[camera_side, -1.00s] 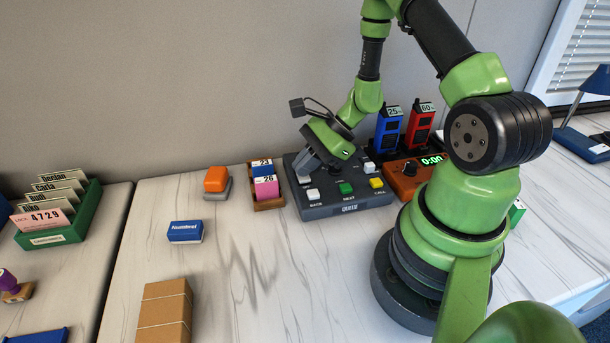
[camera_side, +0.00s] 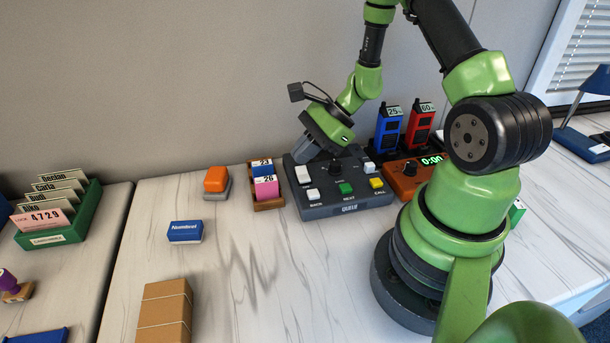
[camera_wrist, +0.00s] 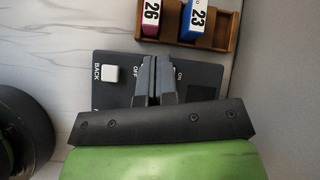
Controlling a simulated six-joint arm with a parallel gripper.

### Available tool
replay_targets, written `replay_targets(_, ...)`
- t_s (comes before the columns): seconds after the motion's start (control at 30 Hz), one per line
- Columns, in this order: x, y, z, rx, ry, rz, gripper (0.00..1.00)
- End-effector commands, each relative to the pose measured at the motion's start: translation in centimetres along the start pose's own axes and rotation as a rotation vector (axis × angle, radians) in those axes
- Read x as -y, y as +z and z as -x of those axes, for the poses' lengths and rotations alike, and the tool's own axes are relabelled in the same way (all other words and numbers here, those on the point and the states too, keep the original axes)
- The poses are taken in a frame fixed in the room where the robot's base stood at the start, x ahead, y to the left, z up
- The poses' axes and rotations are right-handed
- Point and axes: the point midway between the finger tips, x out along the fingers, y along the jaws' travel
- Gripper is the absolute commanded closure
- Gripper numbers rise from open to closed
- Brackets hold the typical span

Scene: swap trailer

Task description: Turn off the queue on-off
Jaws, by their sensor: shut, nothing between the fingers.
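The dark grey queue box (camera_side: 340,208) stands on the counter with white BACK, green NEXT and yellow CALL buttons along its front. A white rocker switch (camera_side: 303,174) sits at its left rear. My gripper (camera_side: 304,150) is shut and empty above the back left of the box, close behind the switch. In the wrist view the shut fingers (camera_wrist: 152,72) point between the OFF and ON labels on the box (camera_wrist: 109,92) and hide most of the switch. I cannot tell whether they touch it.
A wooden tray (camera_side: 269,204) with number cards 23 and 26 stands left of the box. An orange timer (camera_side: 404,184) stands to its right, with blue (camera_side: 388,131) and red (camera_side: 419,126) handsets behind.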

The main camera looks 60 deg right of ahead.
Motion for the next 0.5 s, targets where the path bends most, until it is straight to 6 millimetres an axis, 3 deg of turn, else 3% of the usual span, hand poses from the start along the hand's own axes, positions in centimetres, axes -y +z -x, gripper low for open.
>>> replay_targets(0.5, 2.1, 2.1, 2.9, -0.001, 0.0, 0.0, 1.0)
